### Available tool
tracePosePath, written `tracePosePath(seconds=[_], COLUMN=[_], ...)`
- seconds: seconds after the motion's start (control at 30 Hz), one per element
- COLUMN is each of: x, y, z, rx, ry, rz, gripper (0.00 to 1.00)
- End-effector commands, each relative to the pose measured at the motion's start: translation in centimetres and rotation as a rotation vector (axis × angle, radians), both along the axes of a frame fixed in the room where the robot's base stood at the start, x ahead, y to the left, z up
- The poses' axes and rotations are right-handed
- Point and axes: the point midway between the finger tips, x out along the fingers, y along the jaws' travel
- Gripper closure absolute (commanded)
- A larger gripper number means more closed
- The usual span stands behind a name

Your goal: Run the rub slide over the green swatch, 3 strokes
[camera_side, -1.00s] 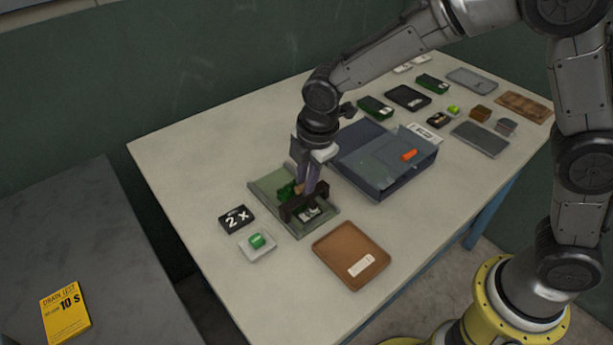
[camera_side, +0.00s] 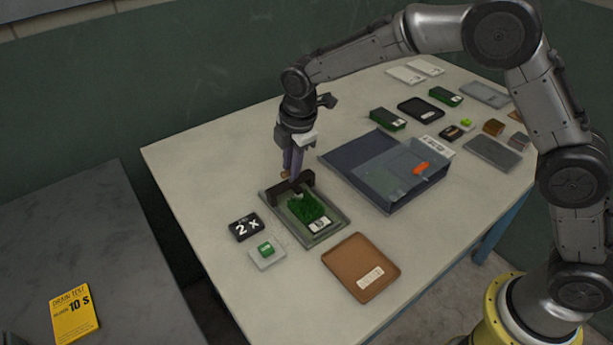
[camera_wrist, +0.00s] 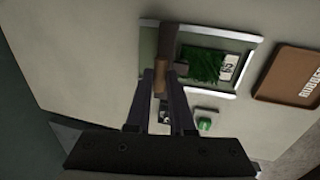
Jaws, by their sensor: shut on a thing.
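My gripper (camera_side: 291,177) points down and is shut on the rub slide (camera_side: 304,182), a dark brown bracket with a lighter brown grip. The slide is at the far left end of the green swatch (camera_side: 307,209), a grassy rectangle with a white label at its near end. The swatch lies in a shallow grey-green tray (camera_side: 325,236). In the wrist view, my gripper (camera_wrist: 163,88) holds the slide's brown grip (camera_wrist: 165,45), at the left edge of the swatch (camera_wrist: 203,66). I cannot tell whether the slide touches the turf.
A black "2 x" card (camera_side: 246,227) and a white pad with a green cube (camera_side: 266,250) lie left of the tray. A brown tray (camera_side: 348,283) lies in front. A blue-grey box (camera_side: 395,200) with an orange item stands to the right. Several small trays and blocks lie farther back.

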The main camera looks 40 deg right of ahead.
Motion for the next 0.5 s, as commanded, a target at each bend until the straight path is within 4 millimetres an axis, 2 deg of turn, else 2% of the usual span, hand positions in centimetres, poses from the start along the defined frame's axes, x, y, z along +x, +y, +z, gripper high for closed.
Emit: tracePosePath(seconds=[0.03, 0.2, 0.5], x=[1.1, 3.1, 3.8], y=[0.1, 0.1, 0.1], z=[0.1, 0.2, 0.3], rx=[0.003, 0.005, 0.006], ry=[-0.007, -0.008, -0.013], rz=[0.000, 0.000, 0.001], gripper=[1.00, 1.00, 1.00])
